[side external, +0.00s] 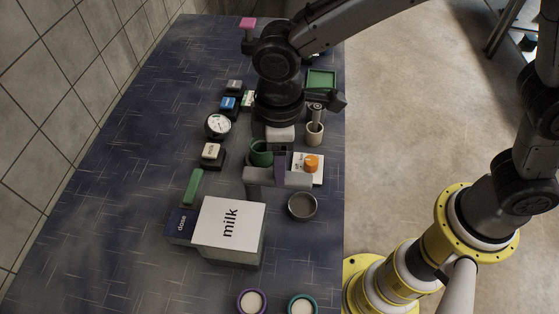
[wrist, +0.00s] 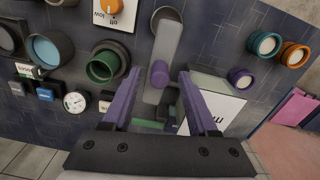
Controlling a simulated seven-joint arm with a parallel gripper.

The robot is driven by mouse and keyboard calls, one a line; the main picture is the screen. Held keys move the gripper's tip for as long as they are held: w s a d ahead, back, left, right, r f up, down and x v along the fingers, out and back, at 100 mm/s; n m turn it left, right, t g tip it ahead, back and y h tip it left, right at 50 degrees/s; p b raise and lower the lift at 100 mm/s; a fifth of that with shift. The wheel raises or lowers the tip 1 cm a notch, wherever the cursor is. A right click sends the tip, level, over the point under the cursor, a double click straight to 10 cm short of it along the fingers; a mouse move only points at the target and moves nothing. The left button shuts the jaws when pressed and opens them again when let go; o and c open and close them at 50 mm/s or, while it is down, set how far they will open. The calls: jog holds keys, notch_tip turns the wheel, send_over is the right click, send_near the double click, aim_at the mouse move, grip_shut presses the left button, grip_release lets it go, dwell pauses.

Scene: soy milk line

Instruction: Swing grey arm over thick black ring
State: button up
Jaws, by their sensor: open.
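The grey arm (side external: 262,179) is a raised flat bar lying crosswise below my gripper. In the wrist view the grey arm (wrist: 171,42) bears a purple knob (wrist: 159,73). My gripper (side external: 280,172) is open. In the wrist view its purple fingertips (wrist: 159,76) appear on either side of the knob, with gaps on both sides; contact is not visible. A dark round ring (side external: 302,206) lies near the bar's right end; in the wrist view the bar's far end partly covers this ring (wrist: 161,13). A green cup (side external: 261,153) shows a thick black collar (wrist: 122,48) in the wrist view. Which ring is meant is unclear.
A white milk box (side external: 231,222) with a blue dose block (side external: 181,226) stands at front. An orange knob (side external: 312,163) sits on a white plate beside the bar. The table's left side is clear.

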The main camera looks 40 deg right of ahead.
jog(key=shift+f, duration=0.55)
grip_shut()
dwell(1.1)
